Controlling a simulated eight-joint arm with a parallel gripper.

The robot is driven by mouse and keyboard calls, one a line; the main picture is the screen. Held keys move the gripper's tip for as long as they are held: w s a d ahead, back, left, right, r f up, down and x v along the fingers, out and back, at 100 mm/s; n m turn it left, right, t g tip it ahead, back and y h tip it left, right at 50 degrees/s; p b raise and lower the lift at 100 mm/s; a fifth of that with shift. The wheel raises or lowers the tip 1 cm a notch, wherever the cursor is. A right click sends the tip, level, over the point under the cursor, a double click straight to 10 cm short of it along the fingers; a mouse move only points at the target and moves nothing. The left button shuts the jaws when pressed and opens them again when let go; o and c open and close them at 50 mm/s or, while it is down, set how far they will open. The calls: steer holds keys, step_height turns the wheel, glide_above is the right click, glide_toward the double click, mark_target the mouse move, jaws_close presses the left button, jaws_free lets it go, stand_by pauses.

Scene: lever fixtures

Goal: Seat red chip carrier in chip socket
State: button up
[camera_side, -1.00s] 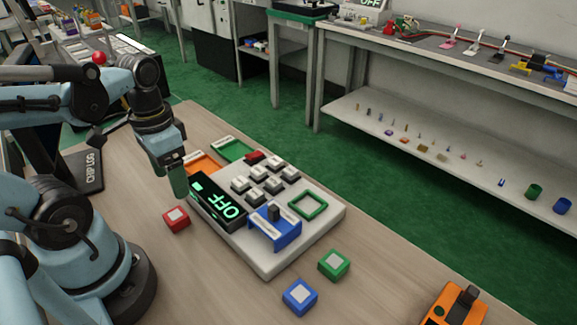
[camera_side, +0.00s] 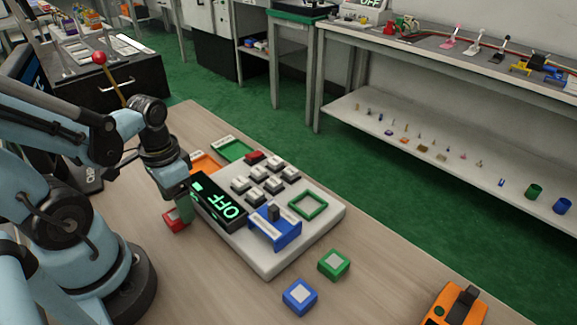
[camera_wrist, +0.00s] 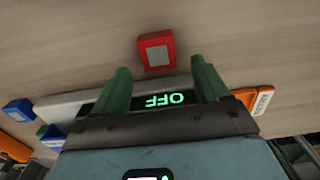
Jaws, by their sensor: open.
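The red chip carrier (camera_side: 172,223), a red square block with a pale grey top, lies on the wooden table left of the white board. It also shows in the wrist view (camera_wrist: 156,52), just beyond the fingertips and between their lines. My gripper (camera_side: 184,213) is open and empty, with green fingers pointing down; in the side view it is at the carrier and partly covers it. In the wrist view both fingers (camera_wrist: 163,80) are spread apart. A hollow green square frame (camera_side: 299,212), which looks like a socket, sits on the white board beside a blue fixture with a black lever (camera_side: 275,229).
The white board (camera_side: 268,268) carries several grey keys, a red key and a display (camera_side: 219,203) reading OFF. Green (camera_side: 334,264) and blue (camera_side: 300,297) carriers lie in front of it. Orange (camera_side: 205,162) and green trays lie behind. An orange device (camera_side: 455,305) stands at front right.

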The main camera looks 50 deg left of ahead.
steer(key=shift+f, duration=1.15)
steer(key=c, duration=1.2)
steer(key=shift+r, duration=0.15)
